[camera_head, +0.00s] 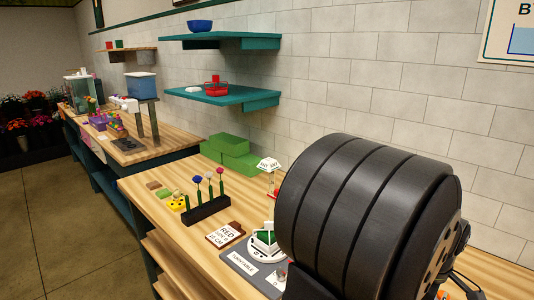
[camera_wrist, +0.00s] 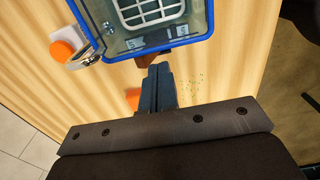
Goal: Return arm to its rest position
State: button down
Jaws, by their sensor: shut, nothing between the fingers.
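My gripper (camera_wrist: 156,85) shows in the wrist view with its two dark fingers together and nothing between them. Its fingertips are close to the near edge of a blue-rimmed clear container (camera_wrist: 104,40) with a white grid inside; I cannot tell whether they touch. In the head view a large black ribbed part of my arm fills the right foreground and hides that end of the wooden bench. The fingers do not show clearly in the head view.
The bench holds a turntable (camera_head: 240,262), a RED card (camera_head: 226,234), a black rack (camera_head: 206,209) of flowers and green blocks (camera_head: 232,160). Teal shelves (camera_head: 222,95) hang above.

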jog(key=shift+r, duration=0.75)
jog(key=shift+f, duration=0.1)
jog(key=shift+f, duration=3)
